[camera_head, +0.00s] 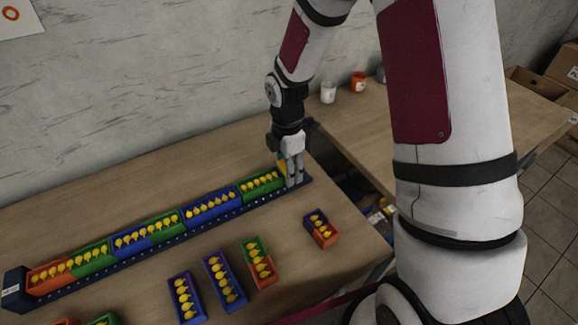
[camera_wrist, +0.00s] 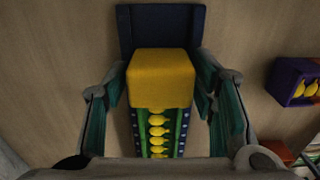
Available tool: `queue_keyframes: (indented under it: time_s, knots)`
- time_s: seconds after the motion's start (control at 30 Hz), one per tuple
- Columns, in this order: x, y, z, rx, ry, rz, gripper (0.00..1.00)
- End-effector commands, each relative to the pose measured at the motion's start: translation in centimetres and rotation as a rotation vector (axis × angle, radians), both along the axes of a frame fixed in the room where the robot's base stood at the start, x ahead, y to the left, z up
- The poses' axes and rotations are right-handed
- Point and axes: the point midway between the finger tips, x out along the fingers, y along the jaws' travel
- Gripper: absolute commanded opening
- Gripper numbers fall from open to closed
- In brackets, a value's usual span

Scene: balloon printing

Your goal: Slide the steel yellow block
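The yellow block (camera_wrist: 160,78) is box-shaped and sits on a dark blue rail (camera_wrist: 161,16), near the rail's right end in the head view. There only a thin part of the block (camera_head: 281,158) shows beside my gripper (camera_head: 292,180). In the wrist view my gripper (camera_wrist: 161,85) has one finger on each side of the block. The fingertips lie very close to its sides; I cannot tell whether they touch. The block stands at the end of a row of boxes with yellow balloon-shaped pieces; the closest is a green box (camera_head: 244,190).
Blue, green and orange boxes line the rail toward its left end block (camera_head: 15,290). Loose boxes stand in front, including a purple-orange box (camera_head: 321,228) near the table's right edge, also in the wrist view (camera_wrist: 291,82). White (camera_head: 328,93) and orange (camera_head: 358,82) cups stand on the table behind.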

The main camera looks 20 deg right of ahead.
Motion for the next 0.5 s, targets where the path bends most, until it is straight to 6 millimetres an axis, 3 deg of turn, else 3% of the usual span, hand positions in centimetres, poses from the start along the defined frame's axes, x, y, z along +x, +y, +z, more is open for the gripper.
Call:
queue_keyframes:
  time_s: [0.33, 0.5]
  knots:
    - [0.0, 0.0, 0.1, 0.000, 0.000, 0.000, 0.63]
    - [0.1, 0.0, 1.6, 0.001, -0.003, -0.002, 0.63]
